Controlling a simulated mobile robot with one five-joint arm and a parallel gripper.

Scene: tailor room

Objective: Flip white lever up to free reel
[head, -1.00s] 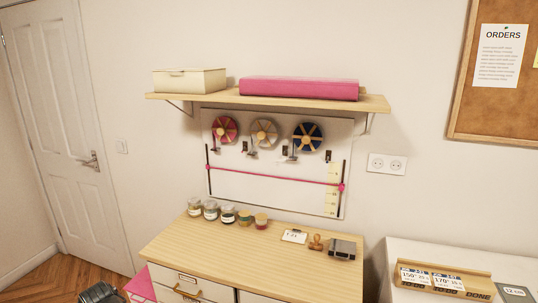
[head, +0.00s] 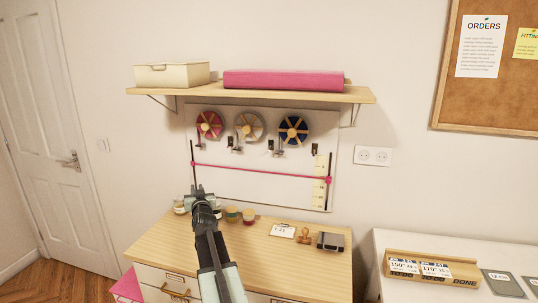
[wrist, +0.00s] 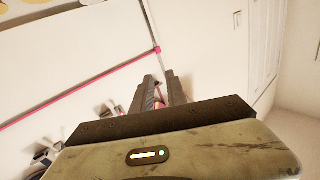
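The reel board (head: 225,185) on the wall carries a pink reel (head: 209,125), a cream-white reel (head: 249,126) and a blue reel (head: 293,130). Small levers and dark clips sit below the reels. The small lever beneath the white reel (head: 239,149) is too small to read for exact pose or colour. My gripper (head: 199,188) is in front of the board's lower left, below and left of the white reel. In the wrist view my gripper's two fingers (wrist: 159,76) are slightly apart with nothing visibly held.
A pink tape (head: 260,172) runs across the board.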

